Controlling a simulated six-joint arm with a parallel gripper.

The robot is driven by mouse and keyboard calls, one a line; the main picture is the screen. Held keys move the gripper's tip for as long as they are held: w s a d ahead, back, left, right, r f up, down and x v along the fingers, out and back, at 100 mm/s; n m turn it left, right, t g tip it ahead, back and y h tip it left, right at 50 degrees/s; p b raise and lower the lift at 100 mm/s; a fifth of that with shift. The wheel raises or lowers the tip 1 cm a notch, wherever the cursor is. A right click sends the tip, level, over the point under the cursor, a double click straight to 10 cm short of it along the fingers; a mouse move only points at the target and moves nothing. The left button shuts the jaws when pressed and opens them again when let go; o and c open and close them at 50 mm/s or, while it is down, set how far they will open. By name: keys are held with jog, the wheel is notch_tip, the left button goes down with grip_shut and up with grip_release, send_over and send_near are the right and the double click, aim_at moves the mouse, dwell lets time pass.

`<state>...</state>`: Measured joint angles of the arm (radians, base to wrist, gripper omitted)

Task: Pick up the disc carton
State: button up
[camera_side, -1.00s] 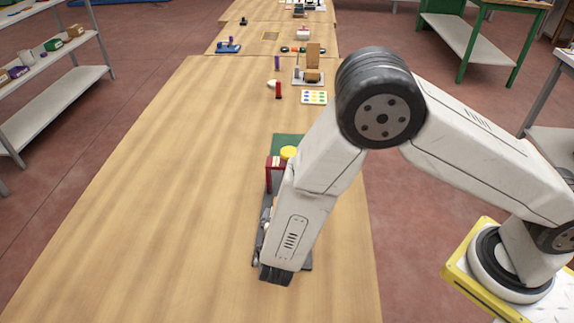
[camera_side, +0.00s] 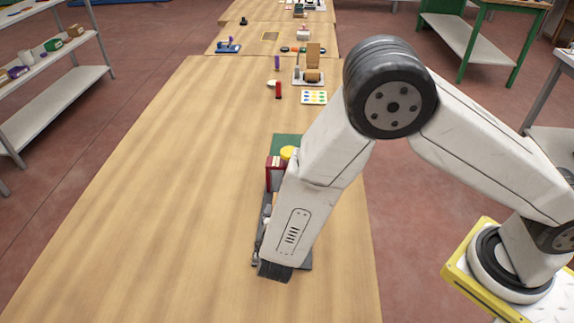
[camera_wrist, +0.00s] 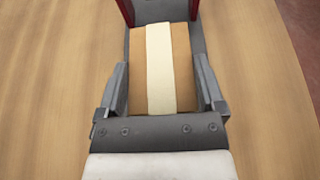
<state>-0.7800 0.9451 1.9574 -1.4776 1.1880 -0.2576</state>
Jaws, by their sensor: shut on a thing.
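The disc carton (camera_wrist: 181,72) is a brown box with a pale cream band down its middle, seen from above in the wrist view. My gripper (camera_wrist: 160,75) has one finger on each side of it and is shut on it. In the side view the carton is hidden behind my arm. My gripper there is mostly hidden too, low over the near end of the wooden table (camera_side: 150,220).
A red upright part (camera_side: 274,172) and a yellow round thing (camera_side: 288,153) stand just beyond my gripper, by a green mat (camera_side: 288,141). A colour-dotted tray (camera_side: 314,97) and small items lie farther along. The table's left side is clear.

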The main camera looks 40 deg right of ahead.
jog(key=s+d+r, duration=0.4)
jog(key=s+r, duration=0.7)
jog(key=s, duration=0.2)
jog(key=shift+s+r, duration=0.25)
jog(key=shift+r, duration=0.05)
jog(key=shift+d, duration=0.1)
jog(key=shift+r, duration=0.15)
dwell(0.3)
